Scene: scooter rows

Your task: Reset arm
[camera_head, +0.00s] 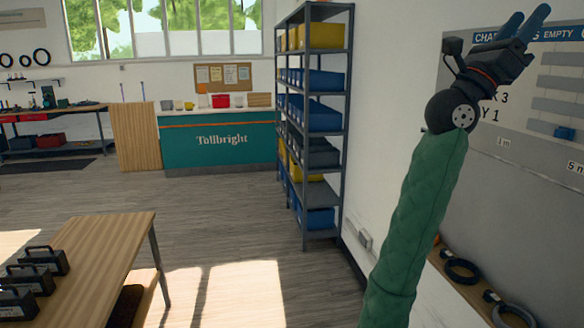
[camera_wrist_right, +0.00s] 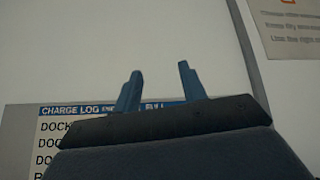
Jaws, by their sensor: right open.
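My right gripper (camera_head: 522,30) is raised high at the upper right of the head view, in front of the wall board (camera_head: 480,165). Its arm has a green quilted sleeve. In the right wrist view the two blue fingers of the gripper (camera_wrist_right: 159,92) stand apart, with nothing between them. Behind them are a pale wall and a charge log sign (camera_wrist_right: 95,110). My left gripper is in neither view.
A metal shelf rack (camera_head: 320,110) with blue and yellow bins stands left of my right arm. A wooden table (camera_head: 105,250) with several black battery-like boxes (camera_head: 38,262) is at lower left. A teal counter (camera_head: 220,148) stands at the back. Open floor lies between.

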